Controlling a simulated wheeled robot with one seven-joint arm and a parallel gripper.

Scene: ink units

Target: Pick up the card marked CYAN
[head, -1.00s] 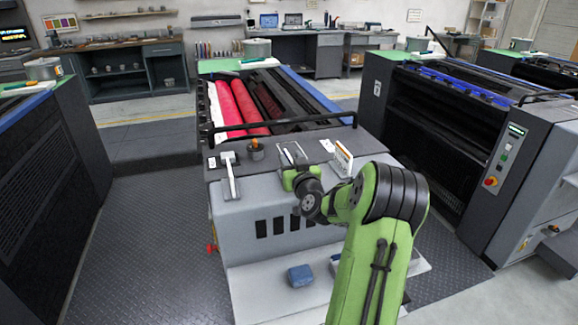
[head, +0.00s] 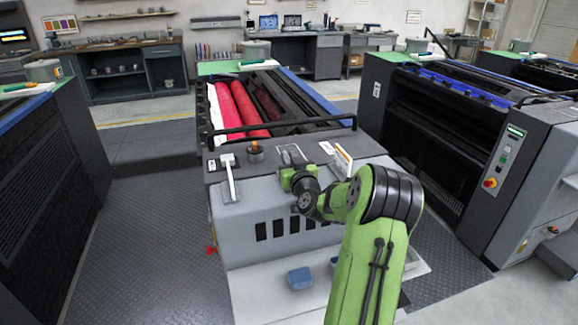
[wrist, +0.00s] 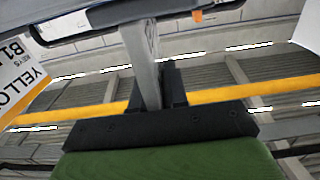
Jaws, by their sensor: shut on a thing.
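My gripper (head: 289,172) is at the front ledge of the middle press, shut on a thin, grey, card-like piece seen edge-on in the wrist view (wrist: 143,60). No marking on this piece can be read, so I cannot tell whether it says CYAN. In the head view my green wrist hides most of what the jaws hold. A white card (wrist: 22,75) with the letters "YELLO" and "B1" is at the left edge of the wrist view, apart from the jaws. A white card with an orange edge (head: 343,158) stands right of my gripper in the head view.
A black pot with an orange top (head: 255,152) and a grey-white lever (head: 230,178) are left of my gripper. A black rail (head: 285,127) crosses behind it. A blue block (head: 300,277) lies on the pale step below. Floor to the left is clear.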

